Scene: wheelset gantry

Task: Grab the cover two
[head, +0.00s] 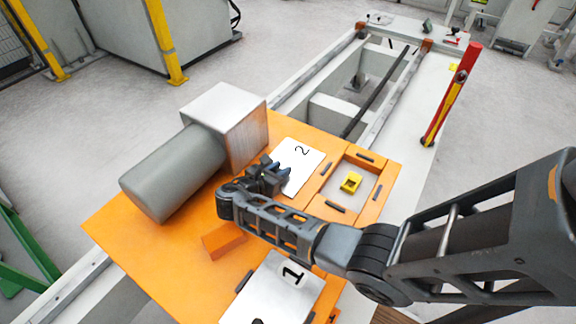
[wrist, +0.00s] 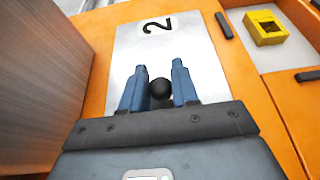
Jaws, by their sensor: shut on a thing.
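Cover two is a pale metal plate marked "2" (head: 309,161), lying on the orange table top in the head view. It also shows in the wrist view (wrist: 195,58), with a round black knob (wrist: 160,89) on it. My gripper (head: 279,172) is over the near part of this plate. In the wrist view its two blue fingers (wrist: 160,88) stand on either side of the knob and are shut on it. The plate looks flat; whether it is lifted at all I cannot tell.
A cover marked "1" (head: 270,292) lies at the front. A grey motor-like cylinder with a metal block (head: 180,170) stands close on the left. An open recess with a yellow part (head: 351,182) is on the right. An orange block (head: 222,240) sits near my arm.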

